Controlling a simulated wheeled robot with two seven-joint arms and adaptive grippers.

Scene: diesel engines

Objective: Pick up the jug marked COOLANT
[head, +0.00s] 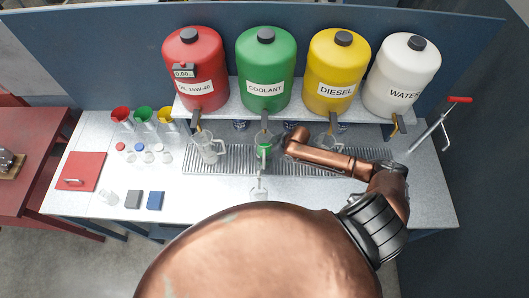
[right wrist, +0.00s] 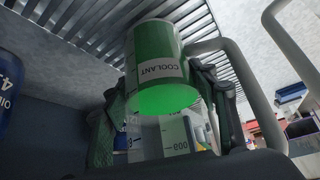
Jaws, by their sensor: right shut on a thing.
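The jug marked COOLANT shows in the right wrist view as a green part (right wrist: 160,65) with an upside-down COOLANT label. A pale handle stands on its right side. In the head view its green part (head: 264,151) is over the slatted grating, below the green COOLANT tank (head: 266,70). My right gripper (right wrist: 165,105) is shut on the jug, with dark fingers on both sides of it. In the head view my right arm reaches in from the right and its fingers are hard to make out. My left gripper is not in view.
Red, yellow and white tanks (head: 195,68) flank the green one on a shelf with taps. A clear jug (head: 209,151) stands left on the grating (head: 235,168); another clear vessel (head: 259,190) stands in front. Funnels (head: 144,114), caps and a red case (head: 81,171) lie left.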

